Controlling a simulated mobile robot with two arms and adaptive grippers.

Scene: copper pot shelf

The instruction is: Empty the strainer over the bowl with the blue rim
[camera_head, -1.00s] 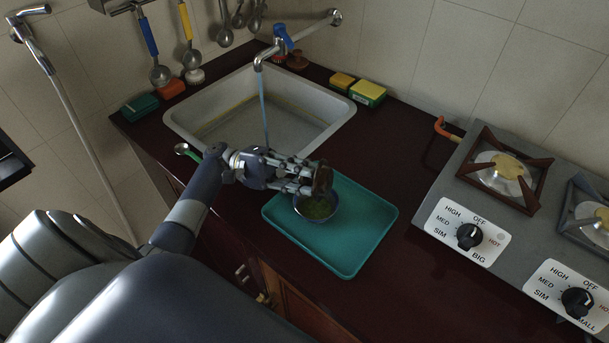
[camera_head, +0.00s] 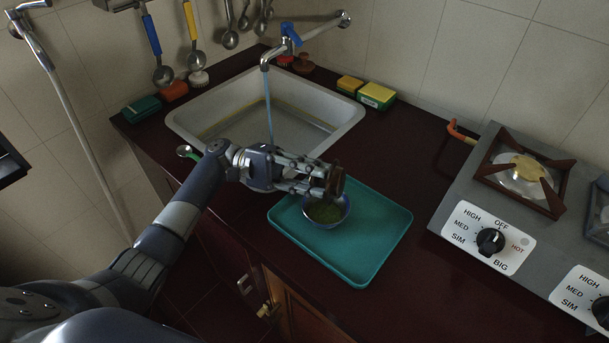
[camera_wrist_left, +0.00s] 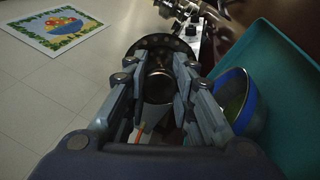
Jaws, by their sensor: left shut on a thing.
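My left gripper (camera_head: 322,180) is shut on the strainer (camera_head: 337,179), a small dark brownish metal piece that appears turned on its side. In the left wrist view the strainer (camera_wrist_left: 158,84) sits between the fingers, with a round perforated rim beyond them. The bowl with the blue rim (camera_head: 344,216) stands on the teal tray, just below the strainer in the head view, with green contents inside. The bowl also shows right of the fingers in the left wrist view (camera_wrist_left: 247,112). The strainer's inside is hidden, so I cannot tell whether it holds anything. My right gripper is not in view.
The teal tray (camera_head: 365,255) lies on the dark red counter (camera_head: 420,150). Behind it is a sink (camera_head: 215,112) with water running from the tap (camera_head: 290,38).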

